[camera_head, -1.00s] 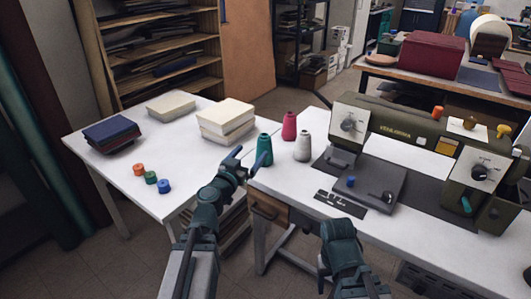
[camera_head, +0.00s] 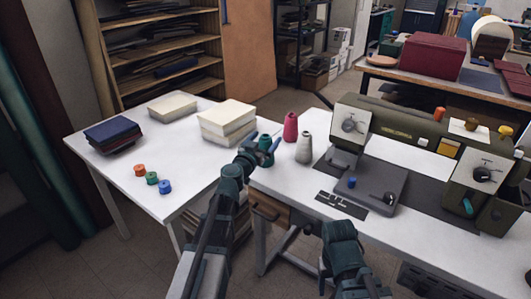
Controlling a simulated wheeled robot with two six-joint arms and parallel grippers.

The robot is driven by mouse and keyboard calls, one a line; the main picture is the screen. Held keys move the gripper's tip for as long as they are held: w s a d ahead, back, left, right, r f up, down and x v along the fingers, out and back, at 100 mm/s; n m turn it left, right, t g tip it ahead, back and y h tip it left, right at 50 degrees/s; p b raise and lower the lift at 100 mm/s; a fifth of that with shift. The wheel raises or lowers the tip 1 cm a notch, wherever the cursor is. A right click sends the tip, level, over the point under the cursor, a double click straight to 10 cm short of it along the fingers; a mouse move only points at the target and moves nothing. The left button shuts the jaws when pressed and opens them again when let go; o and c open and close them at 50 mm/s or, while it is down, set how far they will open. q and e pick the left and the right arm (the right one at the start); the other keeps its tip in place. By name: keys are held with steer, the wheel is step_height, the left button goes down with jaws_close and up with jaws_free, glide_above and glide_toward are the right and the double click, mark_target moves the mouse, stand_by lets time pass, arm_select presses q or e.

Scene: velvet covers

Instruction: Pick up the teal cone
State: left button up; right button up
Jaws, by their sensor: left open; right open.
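The teal cone (camera_head: 264,144) stands upright on the white table by its left edge, in the head view. My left gripper (camera_head: 266,144) is open, with its fingers around the cone's upper part. The fingers and wrist hide much of the cone, and I cannot tell whether they touch it. Only a dark part of my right arm shows at the bottom; its gripper does not show.
A pink cone (camera_head: 290,127) and a grey cone (camera_head: 304,148) stand close on the right.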

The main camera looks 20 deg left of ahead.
arm_select(q)
steer(key=w, duration=0.3)
steer(key=shift+w+d, duration=0.25)
steer(key=shift+d, duration=0.05)
steer(key=shift+s, duration=0.1)
jaws_close()
